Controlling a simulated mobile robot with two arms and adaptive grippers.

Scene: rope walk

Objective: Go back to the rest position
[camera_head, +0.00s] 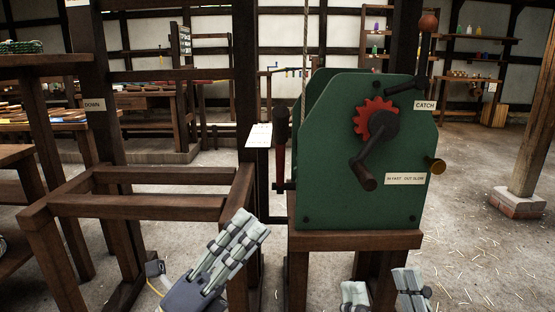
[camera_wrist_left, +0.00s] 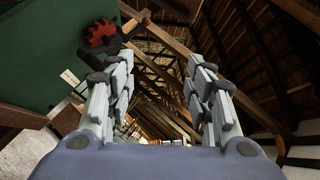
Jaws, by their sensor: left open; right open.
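My left gripper (camera_head: 240,240) is in front of the wooden frame, left of the green winch housing, with its fingers pointing up and to the right. In the left wrist view (camera_wrist_left: 160,95) its two fingers stand apart with nothing between them. My right gripper (camera_head: 385,292) shows only its fingertips at the bottom edge, below the winch; they are apart and nothing shows between them. The green winch housing (camera_head: 330,115) stands on a wooden stand and carries a red gear (camera_head: 372,117) and a dark crank handle (camera_head: 368,176). Neither gripper appears to touch it.
A wooden frame (camera_head: 150,207) stands at the left. A lever with a red grip (camera_head: 281,148) is beside the winch, and a catch lever with a round knob (camera_head: 428,23) rises at its right. A post on a brick base (camera_head: 518,204) stands far right. Straw-strewn floor lies open at right.

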